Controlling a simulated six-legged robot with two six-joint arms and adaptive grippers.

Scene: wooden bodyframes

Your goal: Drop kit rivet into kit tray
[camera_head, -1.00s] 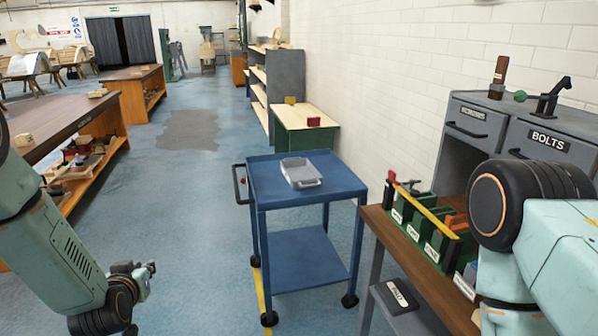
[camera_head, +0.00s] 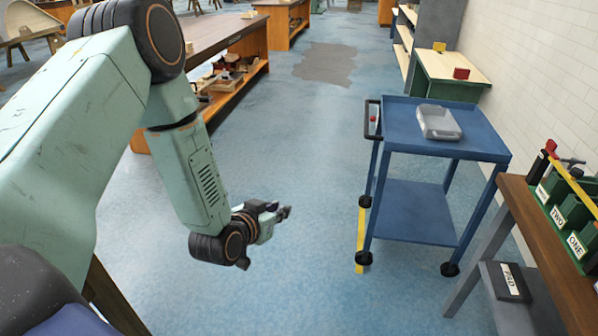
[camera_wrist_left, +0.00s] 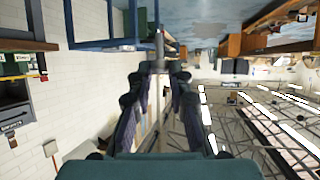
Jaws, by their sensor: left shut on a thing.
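The kit tray (camera_head: 438,123) is a light grey shallow tray lying on the top shelf of the blue cart (camera_head: 478,143). My left gripper (camera_head: 284,211) is left of the cart and apart from it, over open floor. In the left wrist view, its fingers (camera_wrist_left: 158,72) are closed together on a thin grey piece, the kit rivet (camera_wrist_left: 159,46), which sticks out past the fingertips. The rivet is too small to make out clearly in the head view. My right gripper is out of view.
A wooden bench (camera_head: 545,235) with green labelled bins (camera_head: 572,212) stands right of the cart. A dark-topped workbench (camera_head: 215,30) is at the back left. A green cabinet (camera_head: 450,80) stands behind the cart. Blue floor is clear between my left gripper and the cart.

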